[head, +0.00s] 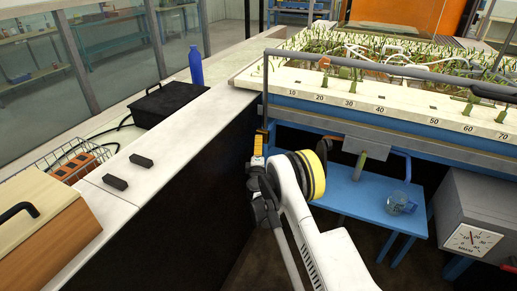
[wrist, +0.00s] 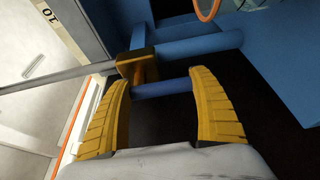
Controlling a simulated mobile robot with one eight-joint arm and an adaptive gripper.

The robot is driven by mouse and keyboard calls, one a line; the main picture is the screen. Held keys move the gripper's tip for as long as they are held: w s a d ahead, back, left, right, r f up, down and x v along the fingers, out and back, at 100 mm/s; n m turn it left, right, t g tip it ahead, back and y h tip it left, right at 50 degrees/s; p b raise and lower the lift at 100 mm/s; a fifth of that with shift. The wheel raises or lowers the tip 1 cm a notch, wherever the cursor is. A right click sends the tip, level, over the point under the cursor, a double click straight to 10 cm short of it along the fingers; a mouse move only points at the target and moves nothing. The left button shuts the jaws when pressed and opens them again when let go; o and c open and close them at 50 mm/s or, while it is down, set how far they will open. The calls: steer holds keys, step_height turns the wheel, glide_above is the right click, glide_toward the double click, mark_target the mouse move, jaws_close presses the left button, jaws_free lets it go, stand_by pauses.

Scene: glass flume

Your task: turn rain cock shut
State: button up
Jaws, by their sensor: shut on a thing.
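The rain cock shows in the wrist view as a brass-yellow body (wrist: 137,68) on blue pipework, with a blue bar-shaped handle (wrist: 162,89) beside it. The handle lies crosswise between the two ribbed yellow fingers of my gripper (wrist: 162,80), which is shut on it. In the head view my gripper (head: 258,148) is at the foot of a grey upright pipe (head: 265,95), by the near left corner of the planted flume bed. There the cock is too small and covered to tell apart from the fingers.
The planted bed's numbered rim (head: 390,106) runs to the right. Below it stands a blue table (head: 345,195) with a glass jug (head: 398,203). A grey box with a dial (head: 472,239) is at right. A white counter (head: 165,150) holds a blue bottle (head: 196,66) and a black case (head: 170,103).

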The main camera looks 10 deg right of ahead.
steer(key=o, duration=1.4)
steer(key=shift+s, duration=0.1)
steer(key=v, duration=0.7)
steer(key=shift+s, duration=0.2)
